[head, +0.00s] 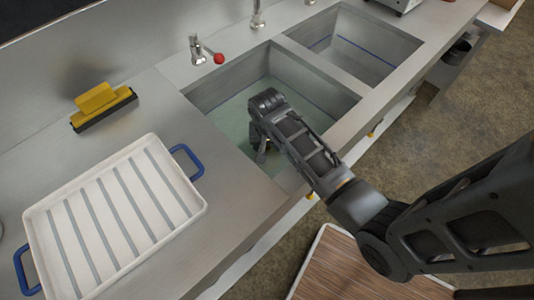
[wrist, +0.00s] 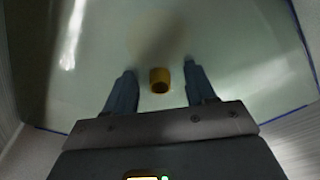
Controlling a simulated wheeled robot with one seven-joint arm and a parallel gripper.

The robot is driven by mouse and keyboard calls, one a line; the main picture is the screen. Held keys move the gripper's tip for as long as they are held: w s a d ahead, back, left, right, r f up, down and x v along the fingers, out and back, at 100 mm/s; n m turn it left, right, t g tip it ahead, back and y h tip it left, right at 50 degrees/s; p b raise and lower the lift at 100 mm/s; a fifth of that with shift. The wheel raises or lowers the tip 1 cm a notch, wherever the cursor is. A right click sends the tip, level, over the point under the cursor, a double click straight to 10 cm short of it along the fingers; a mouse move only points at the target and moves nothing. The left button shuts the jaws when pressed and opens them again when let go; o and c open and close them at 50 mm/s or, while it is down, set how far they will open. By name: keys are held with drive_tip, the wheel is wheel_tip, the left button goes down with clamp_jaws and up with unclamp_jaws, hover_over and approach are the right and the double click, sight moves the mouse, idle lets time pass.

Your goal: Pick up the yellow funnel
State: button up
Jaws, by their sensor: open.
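The yellow funnel (wrist: 159,80) shows in the wrist view as a small yellow cylinder-like piece with a dark opening. It is in the pale green interior of the near sink basin (head: 225,103). My gripper (wrist: 160,76) is open, with one finger on each side of the funnel and a visible gap to both. I cannot tell how far below the fingertips it lies. In the head view my gripper (head: 261,150) reaches down inside this basin, and my arm mostly hides the funnel there.
Basin walls surround my gripper. A second basin (head: 370,58) lies to the right, and a tap with a red knob (head: 218,58) stands behind. A white ribbed tray (head: 75,215) with blue handles and a yellow-handled black squeegee (head: 102,104) lie on the counter at left.

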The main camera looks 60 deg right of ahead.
drive_tip(key=shift+f, duration=0.3)
drive_tip(key=shift+c, duration=0.4)
clamp_jaws()
drive_tip(key=shift+r, duration=0.1)
